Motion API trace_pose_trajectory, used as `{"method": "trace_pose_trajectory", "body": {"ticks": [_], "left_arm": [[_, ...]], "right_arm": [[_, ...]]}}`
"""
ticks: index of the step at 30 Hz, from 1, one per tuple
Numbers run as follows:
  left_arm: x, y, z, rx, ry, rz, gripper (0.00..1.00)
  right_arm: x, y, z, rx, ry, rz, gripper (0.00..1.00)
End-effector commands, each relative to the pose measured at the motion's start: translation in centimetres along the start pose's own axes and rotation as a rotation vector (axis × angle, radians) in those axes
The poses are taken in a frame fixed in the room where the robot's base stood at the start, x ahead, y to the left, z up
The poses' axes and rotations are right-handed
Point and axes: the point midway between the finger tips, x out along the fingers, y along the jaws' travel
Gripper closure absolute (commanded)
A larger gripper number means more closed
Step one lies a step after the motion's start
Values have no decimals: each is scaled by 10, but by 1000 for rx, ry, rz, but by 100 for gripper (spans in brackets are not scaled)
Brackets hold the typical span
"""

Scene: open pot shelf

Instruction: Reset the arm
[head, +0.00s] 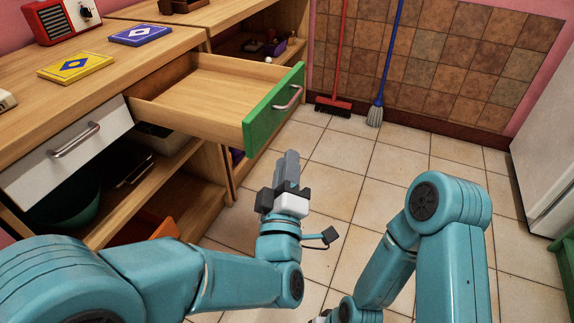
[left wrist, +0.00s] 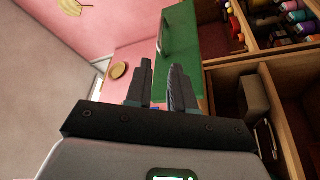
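My left arm comes in from the left in the head view. Its left gripper (head: 289,160) is in front of the open green-fronted drawer (head: 262,115), below and apart from its handle. In the left wrist view the two fingers of my left gripper (left wrist: 163,66) stand apart with a gap and nothing between them. The green drawer front (left wrist: 182,45) shows beyond them. My right arm is folded at the lower right of the head view, and its gripper is hidden or out of frame.
The wooden counter (head: 30,95) holds a yellow box (head: 76,67), a blue box (head: 141,35) and a red radio (head: 62,18). A closed white drawer (head: 68,165) is at left. A red broom (head: 334,103) and blue mop (head: 376,113) lean at the back. The tiled floor in the middle is clear.

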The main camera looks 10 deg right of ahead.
Motion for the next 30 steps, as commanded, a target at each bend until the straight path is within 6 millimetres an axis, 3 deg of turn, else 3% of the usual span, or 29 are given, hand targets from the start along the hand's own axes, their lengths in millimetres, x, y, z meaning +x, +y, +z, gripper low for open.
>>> {"method": "trace_pose_trajectory", "body": {"ticks": [11,14,17,20,22,24,27,30], "left_arm": [[0,0,0,0,-1,-1,77],[1,-14,1,19,-18,-30,77],[-1,-61,3,82,-83,-128,77],[-16,-136,7,173,-207,-288,77],[-39,-192,10,228,-319,-413,77],[-69,-243,13,268,-439,-531,77],[-123,-303,18,296,-620,-680,77],[-179,-342,22,289,-790,-794,77]], "right_arm": [[0,0,0,0,0,0,57],[0,0,0,0,0,0,57],[0,0,0,0,0,0,57],[0,0,0,0,0,0,57],[0,0,0,0,0,0,57],[0,0,0,0,0,0,57],[0,0,0,0,0,0,57],[0,0,0,0,0,0,57]]}}
